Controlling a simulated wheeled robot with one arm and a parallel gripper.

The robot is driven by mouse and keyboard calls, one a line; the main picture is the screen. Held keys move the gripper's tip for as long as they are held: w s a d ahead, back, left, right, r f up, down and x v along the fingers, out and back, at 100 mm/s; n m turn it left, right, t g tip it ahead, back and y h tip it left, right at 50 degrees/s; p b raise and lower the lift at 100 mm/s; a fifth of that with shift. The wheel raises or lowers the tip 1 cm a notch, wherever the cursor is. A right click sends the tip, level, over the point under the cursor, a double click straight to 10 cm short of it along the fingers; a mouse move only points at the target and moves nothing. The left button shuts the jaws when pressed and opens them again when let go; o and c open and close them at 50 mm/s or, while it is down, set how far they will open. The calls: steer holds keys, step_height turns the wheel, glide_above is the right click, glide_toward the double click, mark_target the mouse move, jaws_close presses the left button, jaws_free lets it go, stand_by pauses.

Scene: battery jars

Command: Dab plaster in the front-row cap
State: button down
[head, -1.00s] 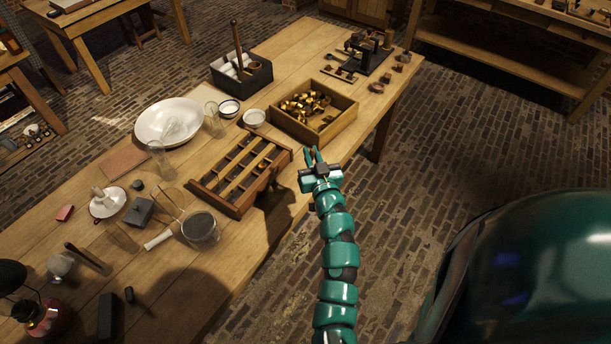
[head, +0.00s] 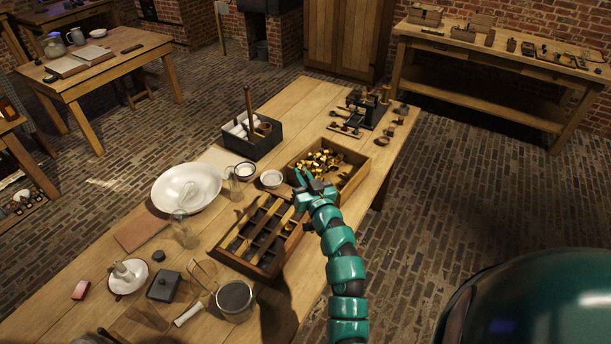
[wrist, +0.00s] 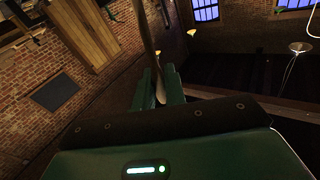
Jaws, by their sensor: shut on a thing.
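My gripper (head: 309,184) is over the table, between the wooden rack and the tray of brass pieces. In the wrist view its fingers (wrist: 158,88) are shut on a slim brown stick-like tool (wrist: 155,45); its far end is out of frame. The low wooden rack (head: 232,259) has long slots and bars; my gripper is above its far right corner. Any cap in its front row is too small and dark to make out. Two small white bowls (head: 271,180) stand behind the rack; what is in them is unclear.
The tray of brass pieces (head: 359,178) lies just beyond my gripper. The table's right edge is mostly clear.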

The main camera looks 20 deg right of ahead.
steer(key=shift+w+a+f+y, duration=0.25)
steer(key=shift+a+f+y, duration=0.25)
steer(key=shift+a+f, duration=0.35)
steer(key=shift+a+f+b, duration=0.15)
steer(key=shift+f+b, duration=0.2)
steer(key=shift+f, duration=0.05)
steer(key=shift+f+b, duration=1.55)
steer(key=shift+f, duration=0.6)
steer(key=shift+f+b, duration=0.1)
steer(key=shift+b, duration=0.45)
steer(key=shift+f+b, duration=1.55)
steer(key=shift+b, duration=0.15)
stand_by(1.1)
